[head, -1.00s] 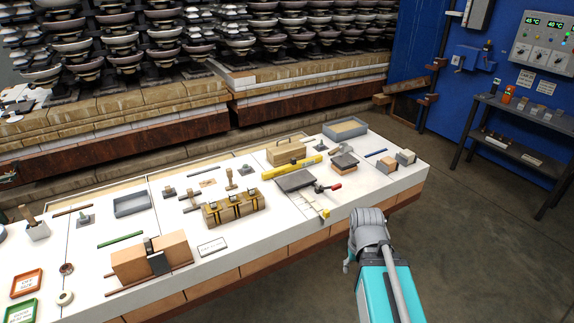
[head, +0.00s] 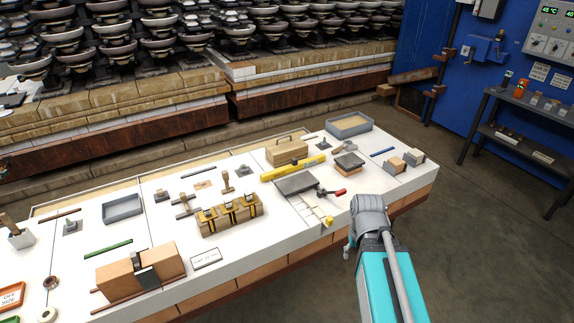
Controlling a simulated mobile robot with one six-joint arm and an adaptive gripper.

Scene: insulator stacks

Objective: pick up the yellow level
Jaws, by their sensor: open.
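The yellow level (head: 293,169) lies flat on the white-topped bench, toward its right part. It sits just in front of a tan wooden box with a handle (head: 286,150) and behind a dark grey plate (head: 296,184). My gripper (head: 350,250) hangs at the front edge of the bench, lower right of the level and well apart from it. My gripper is open and I see nothing in it. Its fingers are partly hidden by my own wrist.
A red-handled tool (head: 332,192) and a pale rack with a yellow end (head: 318,212) lie between my gripper and the level. A grey block on a stand (head: 348,162) is right of the level. A grey tray (head: 349,125) stands behind. The floor (head: 480,240) at right is clear.

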